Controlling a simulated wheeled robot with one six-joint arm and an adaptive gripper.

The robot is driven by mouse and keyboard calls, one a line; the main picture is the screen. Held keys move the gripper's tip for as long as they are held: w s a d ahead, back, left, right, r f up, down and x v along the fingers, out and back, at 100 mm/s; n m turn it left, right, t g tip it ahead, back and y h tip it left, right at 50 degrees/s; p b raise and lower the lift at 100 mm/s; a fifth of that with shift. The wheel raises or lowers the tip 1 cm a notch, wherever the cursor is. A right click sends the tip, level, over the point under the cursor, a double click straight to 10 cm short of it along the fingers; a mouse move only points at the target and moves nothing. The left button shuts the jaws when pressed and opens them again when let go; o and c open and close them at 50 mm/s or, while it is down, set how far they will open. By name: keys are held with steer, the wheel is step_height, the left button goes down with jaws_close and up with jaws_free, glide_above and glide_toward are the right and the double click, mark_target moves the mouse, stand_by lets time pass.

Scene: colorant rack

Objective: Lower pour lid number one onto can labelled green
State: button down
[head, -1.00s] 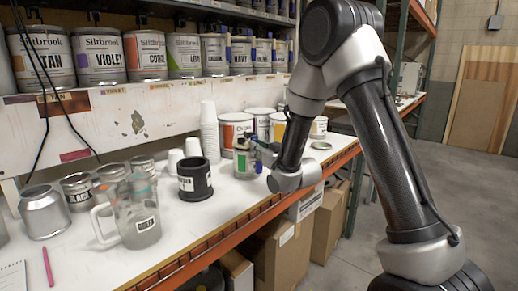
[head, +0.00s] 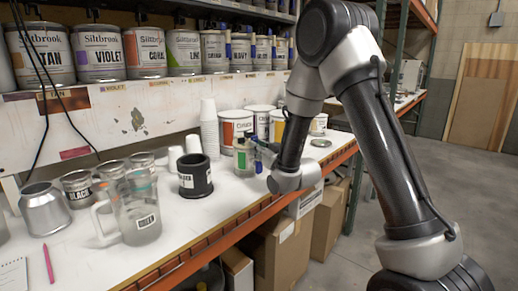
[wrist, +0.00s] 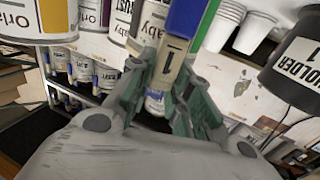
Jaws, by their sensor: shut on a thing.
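My gripper (wrist: 170,95) is shut on a narrow piece marked "1" (wrist: 172,55), with a blue part above it; I take this as pour lid number one. Its lower end is partly hidden between the green fingers. I cannot read the word green on any can for certain.
A black holder cup (head: 195,177) stands left of my gripper; it also shows in the wrist view (wrist: 298,65). Paint cans (head: 97,52) line the shelf above.

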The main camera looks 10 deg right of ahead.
steer(key=c, duration=1.2)
jaws_free()
steer(key=shift+c, duration=0.2)
steer(key=v, duration=0.7)
steer(key=shift+s, duration=0.3)
steer(key=shift+d, duration=0.1)
